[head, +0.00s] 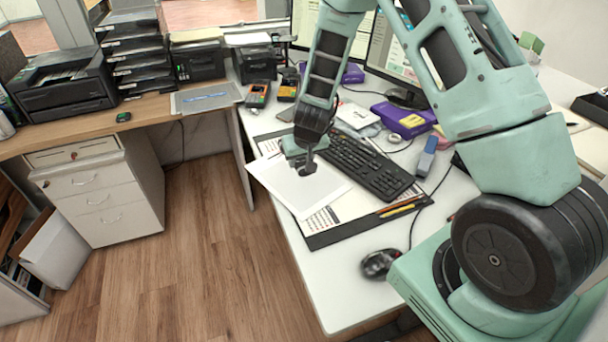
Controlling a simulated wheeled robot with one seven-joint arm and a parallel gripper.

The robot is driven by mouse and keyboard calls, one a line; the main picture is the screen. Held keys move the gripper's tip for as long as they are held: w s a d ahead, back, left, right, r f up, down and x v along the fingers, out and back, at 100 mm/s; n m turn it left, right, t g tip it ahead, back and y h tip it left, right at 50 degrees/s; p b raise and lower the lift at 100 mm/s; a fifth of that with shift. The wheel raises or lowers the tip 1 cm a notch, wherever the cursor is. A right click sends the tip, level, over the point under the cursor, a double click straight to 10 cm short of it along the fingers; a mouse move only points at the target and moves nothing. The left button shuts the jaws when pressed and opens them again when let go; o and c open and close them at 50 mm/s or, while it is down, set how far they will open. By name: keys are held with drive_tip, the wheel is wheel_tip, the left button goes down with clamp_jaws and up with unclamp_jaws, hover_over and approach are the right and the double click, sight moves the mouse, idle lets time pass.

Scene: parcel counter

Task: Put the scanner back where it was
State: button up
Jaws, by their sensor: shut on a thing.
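My gripper (305,163) points down over the near part of the desk, above a white sheet (283,183). It is shut on a small dark thing at its fingertips. The thing is mostly hidden by the fingers, and I cannot tell for sure that it is the scanner. I cannot tell whether it touches the sheet. A slim blue-grey handheld device (427,157) stands right of the keyboard, apart from my gripper; its kind is unclear.
A black keyboard (368,166), a mouse (379,263), pencils (400,206) and a purple box (403,119) crowd the desk right of my gripper. Card terminals (258,94) stand at the back. A desk mat (335,229) lies under the sheet. The desk's near corner is bare.

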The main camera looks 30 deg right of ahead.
sight(300, 183)
drive_tip(key=shift+f, duration=3.6)
drive_tip(key=shift+f, duration=0.15)
drive_tip(key=o, duration=1.1)
drive_tip(key=shift+r, duration=0.2)
